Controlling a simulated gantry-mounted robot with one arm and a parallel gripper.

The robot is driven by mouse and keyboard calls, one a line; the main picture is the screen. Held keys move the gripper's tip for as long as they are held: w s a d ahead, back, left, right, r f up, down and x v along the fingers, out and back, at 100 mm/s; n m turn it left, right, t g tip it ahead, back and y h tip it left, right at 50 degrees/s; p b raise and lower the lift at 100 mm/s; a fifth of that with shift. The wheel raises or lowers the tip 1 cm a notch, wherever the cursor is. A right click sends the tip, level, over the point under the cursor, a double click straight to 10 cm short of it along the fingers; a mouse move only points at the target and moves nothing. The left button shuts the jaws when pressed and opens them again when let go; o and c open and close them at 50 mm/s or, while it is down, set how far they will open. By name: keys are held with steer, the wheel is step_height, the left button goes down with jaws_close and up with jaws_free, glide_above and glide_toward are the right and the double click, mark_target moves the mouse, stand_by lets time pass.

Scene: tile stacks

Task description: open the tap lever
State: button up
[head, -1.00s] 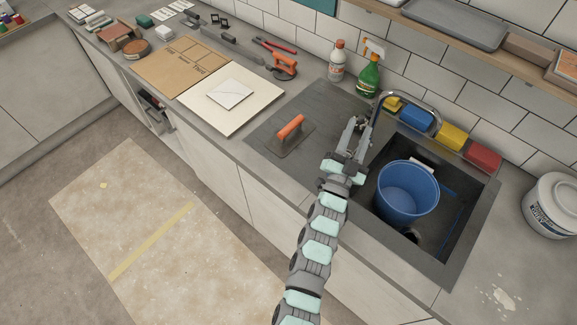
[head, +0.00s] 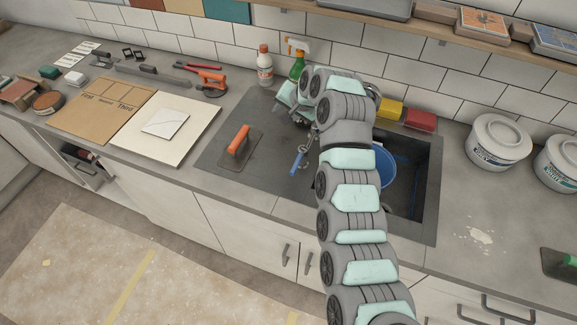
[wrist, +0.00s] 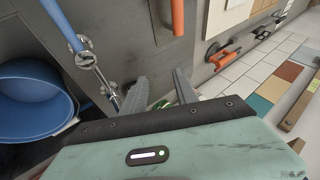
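The tap lever (head: 299,157) shows in the head view as a blue-ended handle beside the sink, left of my arm. In the wrist view a blue lever (wrist: 62,22) on chrome joints (wrist: 84,52) runs up to the left. My gripper (wrist: 158,76) shows two grey fingers apart with nothing held between them. They are to the right of the lever and not touching it. In the head view my gripper (head: 298,112) is behind the lever, near the spray bottle, partly covered by my wrist. My arm hides most of the tap spout.
The blue bucket (head: 384,166) stands in the sink (head: 428,185), partly behind my arm. A green spray bottle (head: 297,68) and a white bottle (head: 264,66) stand by the wall. An orange-handled trowel (head: 238,143) lies left of the lever. Yellow and red blocks (head: 418,120) line the back.

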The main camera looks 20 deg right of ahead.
mark_target(296, 166)
steer(key=s+r+g, duration=0.2)
steer(key=s+g, duration=0.4)
steer(key=s, duration=0.7)
steer(key=x, duration=0.7)
steer(key=d+p+x, duration=0.1)
steer(key=x, duration=0.2)
steer(key=shift+f, duration=0.3)
steer(key=shift+c, duration=0.3)
jaws_close()
